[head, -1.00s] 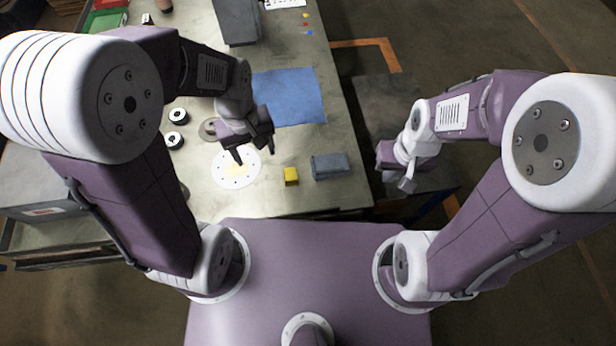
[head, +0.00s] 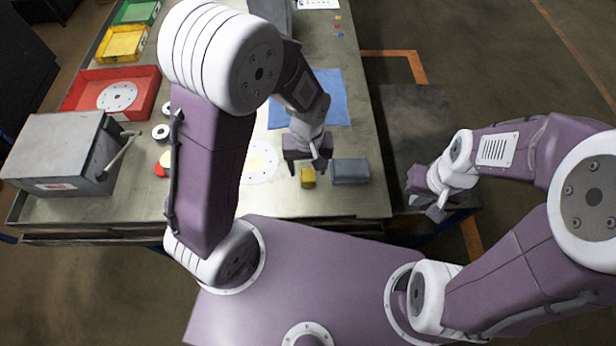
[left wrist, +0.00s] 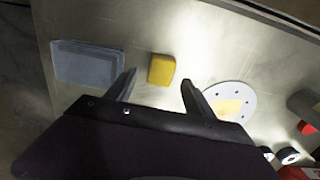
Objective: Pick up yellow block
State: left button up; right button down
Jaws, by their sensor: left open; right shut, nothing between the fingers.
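A small yellow block (head: 308,178) lies on the metal table near its front edge, just left of a grey block. My left gripper (head: 306,168) is open just above and behind the yellow block, partly covering it in the head view. In the left wrist view the yellow block (left wrist: 161,70) shows ahead of the gap between the open fingers (left wrist: 158,88), with nothing held. My right gripper (head: 433,208) is shut and empty, off to the right beyond the table's edge.
The grey block (head: 350,171) lies close beside the yellow block. A white disc (head: 262,163) lies to its left and a blue cloth (head: 336,98) behind. A grey toolbox (head: 62,150) and a red bin (head: 84,92) stand at the left.

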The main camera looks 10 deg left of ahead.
pick_arm(q)
notch_tip(320, 180, down, 3)
jog(key=shift+w+r, duration=0.15)
jog(key=shift+r, duration=0.1)
jog(key=c, duration=0.7)
grip_shut()
jog(key=shift+r, duration=1.95)
jog(key=s+d+r, duration=0.3)
jog(key=d+r, duration=0.4)
jog(key=d, duration=0.4)
jog(key=shift+d+p, duration=0.15)
jog(key=shift+p, duration=0.15)
